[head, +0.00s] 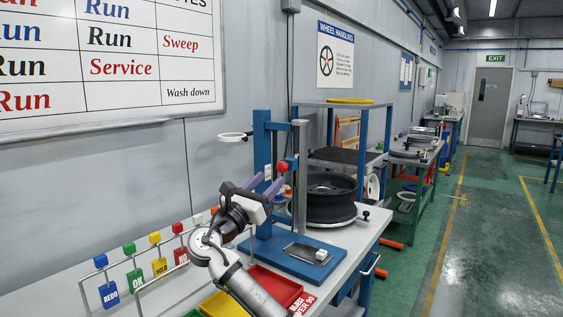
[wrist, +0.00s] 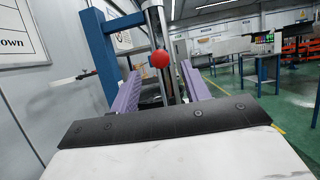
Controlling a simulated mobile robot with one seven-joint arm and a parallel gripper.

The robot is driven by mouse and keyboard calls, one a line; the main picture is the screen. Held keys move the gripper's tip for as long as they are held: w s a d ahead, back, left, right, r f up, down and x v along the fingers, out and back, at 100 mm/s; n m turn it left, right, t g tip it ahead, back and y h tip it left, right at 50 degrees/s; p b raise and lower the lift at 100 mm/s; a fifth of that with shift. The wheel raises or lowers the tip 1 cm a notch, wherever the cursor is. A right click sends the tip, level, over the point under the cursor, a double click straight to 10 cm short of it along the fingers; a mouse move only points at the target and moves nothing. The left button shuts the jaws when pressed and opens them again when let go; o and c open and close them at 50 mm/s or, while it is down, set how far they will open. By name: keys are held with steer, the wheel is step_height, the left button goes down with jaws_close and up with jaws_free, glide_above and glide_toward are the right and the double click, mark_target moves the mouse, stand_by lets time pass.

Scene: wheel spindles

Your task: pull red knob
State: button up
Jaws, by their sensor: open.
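The red knob (head: 282,167) is a ball on the upper part of a blue press-like stand (head: 263,150) on the bench. The knob also shows in the wrist view (wrist: 160,59), in front of a grey column. My gripper (head: 270,179) has two purple fingers and reaches toward the stand from the left. In the wrist view its fingers (wrist: 160,72) are spread, with nothing between them, and the knob appears between and just above their tips. I see no contact with the knob; the remaining gap is hard to judge.
A black wheel (head: 330,200) lies right behind the stand. A white ring (head: 235,137) sticks out left of it. A rack of coloured tags (head: 109,294) stands front left. Red and yellow bins (head: 275,284) sit on the bench near my arm. The floor aisle at right is clear.

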mark_target(280, 168)
steer(key=p+x, duration=0.1)
steer(key=x, duration=0.6)
steer(key=shift+w+p, duration=0.1)
steer(key=shift+p, duration=0.3)
